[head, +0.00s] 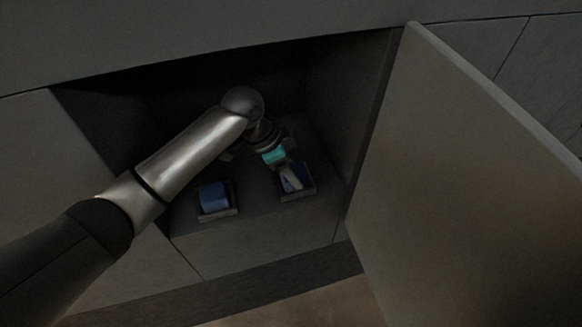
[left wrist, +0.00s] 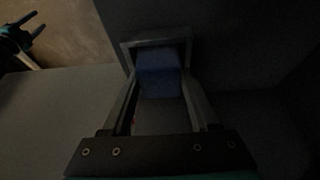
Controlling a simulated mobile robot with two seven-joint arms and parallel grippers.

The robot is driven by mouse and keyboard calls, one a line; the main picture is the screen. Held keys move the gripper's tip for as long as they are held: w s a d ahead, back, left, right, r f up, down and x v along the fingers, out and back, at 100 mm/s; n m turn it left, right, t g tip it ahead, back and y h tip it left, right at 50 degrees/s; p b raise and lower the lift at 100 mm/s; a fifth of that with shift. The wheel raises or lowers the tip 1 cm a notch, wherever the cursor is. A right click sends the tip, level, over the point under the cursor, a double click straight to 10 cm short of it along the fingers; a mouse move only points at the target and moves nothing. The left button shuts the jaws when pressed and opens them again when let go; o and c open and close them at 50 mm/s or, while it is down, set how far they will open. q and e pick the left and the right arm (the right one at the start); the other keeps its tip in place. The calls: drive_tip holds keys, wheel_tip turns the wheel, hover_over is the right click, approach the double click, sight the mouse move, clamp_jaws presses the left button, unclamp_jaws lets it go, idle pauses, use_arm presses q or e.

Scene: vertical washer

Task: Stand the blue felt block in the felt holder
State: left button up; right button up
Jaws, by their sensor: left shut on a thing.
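The blue felt block in my grip (left wrist: 158,75) stands at the right-hand holder (head: 311,190) in the head view. My left gripper (head: 291,182) points down into the dark cabinet, with its fingers shut on that block. In the left wrist view the block is between the fingertips, and the holder's grey rim (left wrist: 155,41) frames its far side. I cannot tell whether the block rests on the holder's bottom. The fingers partly hide the block in the head view. My right gripper (left wrist: 32,30) shows at the left wrist view's top left, its fingers apart and empty.
A second holder (head: 220,214) with another blue block (head: 213,195) in it stands to the left on the cabinet floor. The cabinet door (head: 470,190) is open to the right. The side walls and top edge are close around my left arm.

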use_arm(q)
drive_tip(key=o, duration=1.4)
drive_tip(key=shift+r, duration=0.15)
drive_tip(key=p+v, duration=0.7)
drive_tip(key=p, duration=0.1)
drive_tip(key=shift+a+r+p, duration=0.1)
drive_tip(key=shift+r+p, duration=0.05)
drive_tip(key=shift+p, duration=0.15)
